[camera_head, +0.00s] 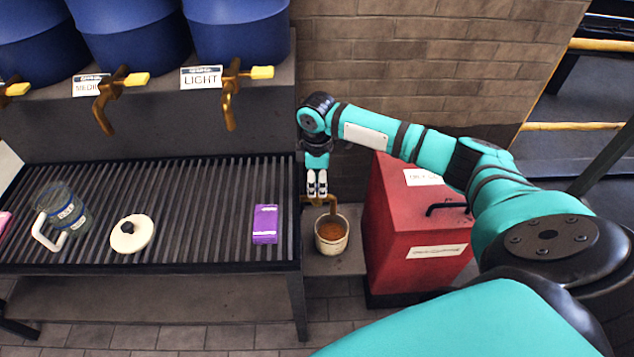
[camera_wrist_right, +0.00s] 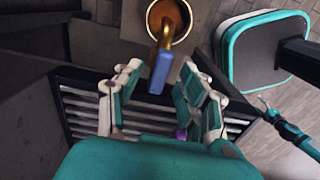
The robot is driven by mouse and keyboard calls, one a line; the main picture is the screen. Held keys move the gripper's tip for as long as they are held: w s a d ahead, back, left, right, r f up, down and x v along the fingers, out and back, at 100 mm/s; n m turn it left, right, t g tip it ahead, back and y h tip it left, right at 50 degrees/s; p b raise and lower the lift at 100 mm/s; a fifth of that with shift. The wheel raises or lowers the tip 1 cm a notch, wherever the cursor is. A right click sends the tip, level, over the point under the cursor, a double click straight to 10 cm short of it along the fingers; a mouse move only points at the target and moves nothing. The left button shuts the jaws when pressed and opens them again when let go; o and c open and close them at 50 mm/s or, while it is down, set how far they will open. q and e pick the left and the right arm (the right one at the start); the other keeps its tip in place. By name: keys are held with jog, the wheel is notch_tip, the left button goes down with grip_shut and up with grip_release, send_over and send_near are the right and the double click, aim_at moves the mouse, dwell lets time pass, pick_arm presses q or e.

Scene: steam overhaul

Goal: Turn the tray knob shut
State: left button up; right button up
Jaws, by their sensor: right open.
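My right gripper (camera_head: 317,185) points down just right of the slatted tray (camera_head: 190,215), above a small brass tap (camera_head: 333,206). In the right wrist view my right gripper (camera_wrist_right: 160,100) is open, its fingers apart. The tap's blue knob (camera_wrist_right: 160,74) shows between and slightly beyond the fingertips; I cannot tell whether they touch it. The brass spout (camera_wrist_right: 164,36) points over a pot (camera_head: 332,234) of brown liquid. In the head view the knob is hidden by the gripper. My left gripper is out of view.
A red box (camera_head: 410,220) with a black handle stands right of the pot. On the tray are a glass mug (camera_head: 66,212), a white lid (camera_head: 131,234) and a purple packet (camera_head: 265,224). Blue barrels (camera_head: 237,28) with brass taps stand above; a brick wall is behind.

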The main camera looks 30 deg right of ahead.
jog(key=shift+f, duration=0.4)
jog(key=shift+c, duration=0.5)
grip_shut()
